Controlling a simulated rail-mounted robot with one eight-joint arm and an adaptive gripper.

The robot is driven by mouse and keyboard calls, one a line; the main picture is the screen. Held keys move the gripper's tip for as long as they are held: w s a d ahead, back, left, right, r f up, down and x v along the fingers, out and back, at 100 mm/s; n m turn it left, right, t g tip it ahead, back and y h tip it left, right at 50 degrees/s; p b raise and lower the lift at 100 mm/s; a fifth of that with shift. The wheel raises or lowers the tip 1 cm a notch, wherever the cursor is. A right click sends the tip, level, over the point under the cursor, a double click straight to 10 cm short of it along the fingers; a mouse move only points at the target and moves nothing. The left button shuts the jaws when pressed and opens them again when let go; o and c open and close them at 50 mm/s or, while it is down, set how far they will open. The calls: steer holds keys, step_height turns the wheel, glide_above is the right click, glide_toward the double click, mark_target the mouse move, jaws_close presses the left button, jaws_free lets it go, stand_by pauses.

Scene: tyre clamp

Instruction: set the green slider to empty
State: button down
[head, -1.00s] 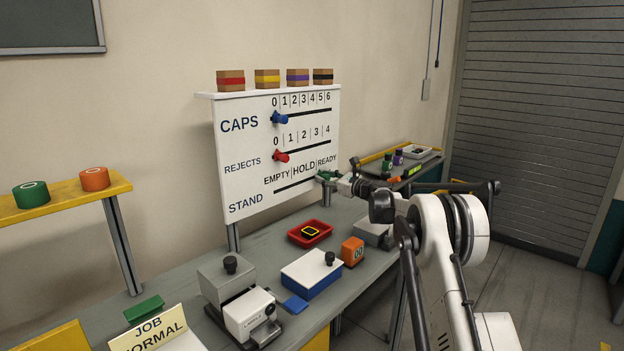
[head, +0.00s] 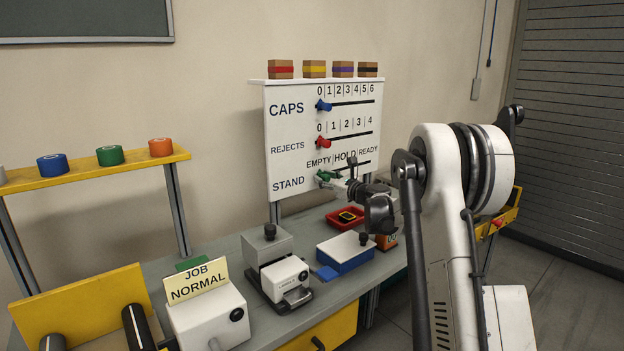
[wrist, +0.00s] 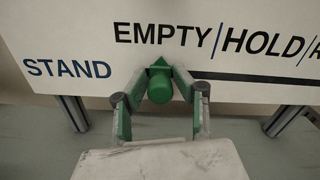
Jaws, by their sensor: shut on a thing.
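The white board (head: 292,128) carries a STAND row with a black slot and the marks EMPTY, HOLD and READY. The green slider (head: 325,175) is at the left end of that slot, under EMPTY. In the head view my gripper (head: 336,179) reaches the slider from the right.
The blue slider (head: 324,105) and red slider (head: 323,142) stand at 0 on the rows above. Below the board, the bench holds a red tray (head: 335,222), a white-and-blue box (head: 345,252) and a grey-and-white device (head: 285,282). Several striped blocks (head: 314,69) sit on top of the board.

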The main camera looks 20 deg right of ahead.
steer(key=shift+a, duration=0.15)
steer(key=c, duration=1.5)
jaws_free()
steer(key=shift+s+a, duration=0.1)
steer(key=shift+a, duration=0.05)
steer(key=shift+s+d, duration=0.2)
steer(key=shift+s, duration=0.1)
steer(key=v, duration=1.1)
steer(key=shift+s, duration=0.15)
steer(key=shift+a, duration=0.1)
